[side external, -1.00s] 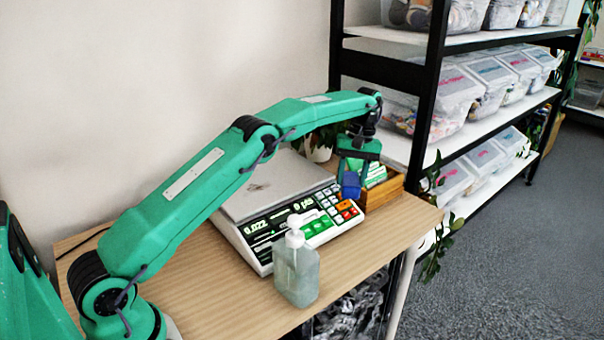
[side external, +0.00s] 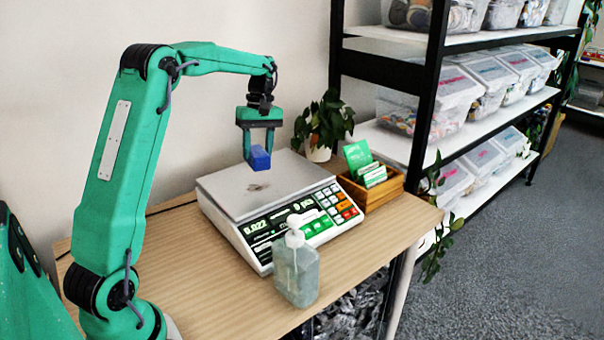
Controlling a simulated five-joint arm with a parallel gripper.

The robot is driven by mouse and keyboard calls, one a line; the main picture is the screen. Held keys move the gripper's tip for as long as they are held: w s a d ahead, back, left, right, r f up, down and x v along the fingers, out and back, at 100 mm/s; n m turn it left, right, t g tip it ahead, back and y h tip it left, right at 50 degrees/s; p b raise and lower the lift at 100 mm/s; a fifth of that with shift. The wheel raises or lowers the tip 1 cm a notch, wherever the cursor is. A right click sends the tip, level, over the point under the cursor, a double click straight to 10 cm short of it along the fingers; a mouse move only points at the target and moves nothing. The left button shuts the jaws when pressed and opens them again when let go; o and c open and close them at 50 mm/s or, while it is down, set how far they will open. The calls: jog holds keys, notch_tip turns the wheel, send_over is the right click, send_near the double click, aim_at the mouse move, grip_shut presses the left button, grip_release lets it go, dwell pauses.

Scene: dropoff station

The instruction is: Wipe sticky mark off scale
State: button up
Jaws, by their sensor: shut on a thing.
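The scale (side external: 222,200) stands on the wooden table with a flat grey pan and a lit display and keypad at its front. A dark brownish mark (side external: 259,187) shows near the middle of the pan. My gripper (side external: 259,150) points down over the back part of the pan. It is shut on a small blue block-like thing (side external: 259,160), perhaps a sponge. The blue thing appears a little above the pan, behind the mark in the picture; I cannot tell the exact gap.
A pump bottle (side external: 296,273) stands at the scale's front edge. A wooden box (side external: 385,192) with green and white cards and a potted plant (side external: 322,127) stand to the right and behind. Shelves with clear bins (side external: 440,95) are at the right. The table's front left (side external: 215,285) is clear.

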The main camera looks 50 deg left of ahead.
jog(key=shift+n, duration=0.4)
jog(key=s, duration=0.1)
jog(key=s+a, duration=0.1)
jog(key=s, duration=0.2)
jog(key=shift+a+r, duration=0.15)
jog(key=shift+r, duration=0.1)
jog(key=shift+f, duration=0.1)
